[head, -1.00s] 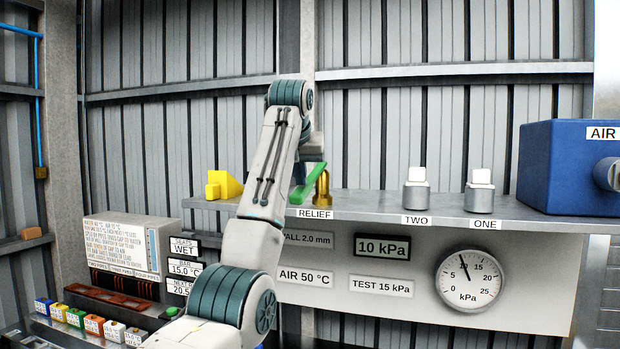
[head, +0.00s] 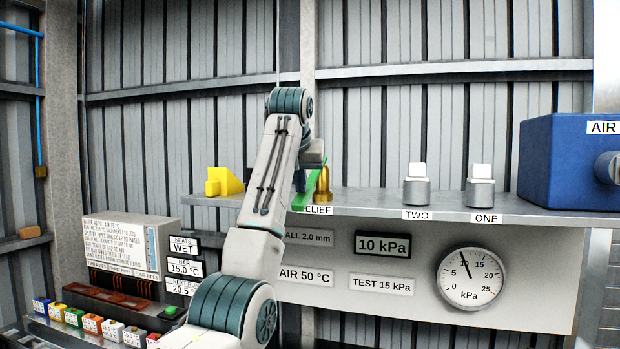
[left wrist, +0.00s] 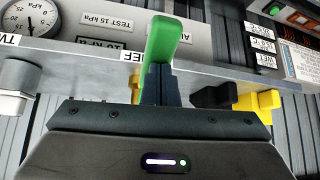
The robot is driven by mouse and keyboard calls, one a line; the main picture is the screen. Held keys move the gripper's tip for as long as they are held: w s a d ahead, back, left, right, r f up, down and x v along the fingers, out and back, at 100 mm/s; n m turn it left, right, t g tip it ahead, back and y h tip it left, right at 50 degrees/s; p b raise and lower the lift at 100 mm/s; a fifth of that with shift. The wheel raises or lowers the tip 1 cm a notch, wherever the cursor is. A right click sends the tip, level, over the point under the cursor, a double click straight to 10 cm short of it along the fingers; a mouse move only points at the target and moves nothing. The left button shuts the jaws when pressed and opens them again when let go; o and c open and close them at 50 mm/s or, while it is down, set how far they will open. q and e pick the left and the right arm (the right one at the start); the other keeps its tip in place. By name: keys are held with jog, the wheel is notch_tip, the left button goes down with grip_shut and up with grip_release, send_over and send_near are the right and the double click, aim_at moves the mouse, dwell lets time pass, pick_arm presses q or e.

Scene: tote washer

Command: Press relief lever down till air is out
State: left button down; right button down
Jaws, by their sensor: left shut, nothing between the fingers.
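The green relief lever (head: 312,188) is on the brass relief valve (head: 323,185) at the shelf's front edge. It slants steeply, with its lower end over the first letter of the RELIEF label (head: 320,210). My left gripper (head: 301,182) is at the lever, partly hidden behind my arm and the lever. In the left wrist view the fingers (left wrist: 158,85) are shut and empty, against or just in front of the green lever (left wrist: 164,42); contact is unclear. The dial gauge (head: 470,279) has its needle near 10 kPa, and the display (head: 382,245) reads 10 kPa. My right gripper is out of view.
Two grey valves with white tops, TWO (head: 417,190) and ONE (head: 480,193), stand on the shelf (head: 380,200). A blue AIR box (head: 562,160) is at the right end. A yellow block (head: 224,182) is left of my arm. Small coloured blocks (head: 75,317) sit lower left.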

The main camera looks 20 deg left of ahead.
aim_at(299, 200)
pick_arm(q)
jog(key=shift+f+b, duration=1.9)
jog(key=shift+f, duration=0.8)
jog(key=shift+s+r, duration=0.1)
dwell(0.7)
dwell(0.6)
